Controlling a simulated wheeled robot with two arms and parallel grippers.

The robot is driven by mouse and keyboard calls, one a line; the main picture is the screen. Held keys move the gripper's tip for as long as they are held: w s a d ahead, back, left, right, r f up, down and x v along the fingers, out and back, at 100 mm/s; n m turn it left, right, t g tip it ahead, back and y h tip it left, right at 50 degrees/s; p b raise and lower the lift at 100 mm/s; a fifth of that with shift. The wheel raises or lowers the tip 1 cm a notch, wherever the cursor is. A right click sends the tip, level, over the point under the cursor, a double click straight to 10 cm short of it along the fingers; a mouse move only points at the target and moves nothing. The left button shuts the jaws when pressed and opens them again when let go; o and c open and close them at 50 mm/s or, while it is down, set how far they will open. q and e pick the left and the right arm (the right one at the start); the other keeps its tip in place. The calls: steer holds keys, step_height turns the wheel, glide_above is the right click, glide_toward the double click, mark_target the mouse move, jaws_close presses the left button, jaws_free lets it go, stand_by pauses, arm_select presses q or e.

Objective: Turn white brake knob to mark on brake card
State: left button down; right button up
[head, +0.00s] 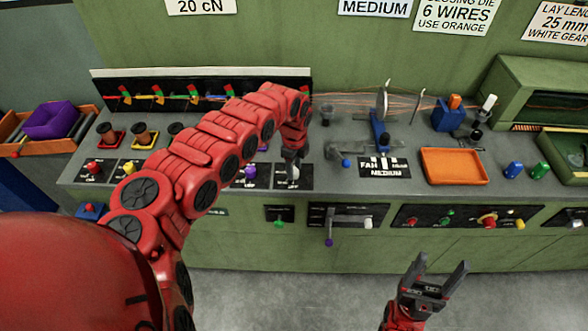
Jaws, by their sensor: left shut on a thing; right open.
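The white knob (294,173) sits on a black plate on the bench top, at the right end of a row of coloured knobs. My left gripper (293,161) reaches down from above and is shut on the white knob, partly covering it and its scale marks. A white card (201,6) reading "20 cN" hangs on the back wall, its top cut off by the frame; I cannot tell whether it is the brake card. My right gripper (441,270) is open and empty, low in front of the bench.
A red knob (94,168), a yellow knob (129,168) and a purple knob (251,171) share the row. An orange tray (453,166) and a blue-based stand (379,130) are to the right. Levers and knobs line the bench front (328,218). The floor (300,300) below is clear.

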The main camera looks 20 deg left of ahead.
arm_select(q)
steer(key=shift+m, duration=0.3)
steer(key=shift+c, duration=2.1)
jaws_free()
step_height(320, 180, up, 18)
steer(key=b, duration=0.4)
steer(key=shift+f+b, duration=0.25)
steer(key=shift+b, duration=0.15)
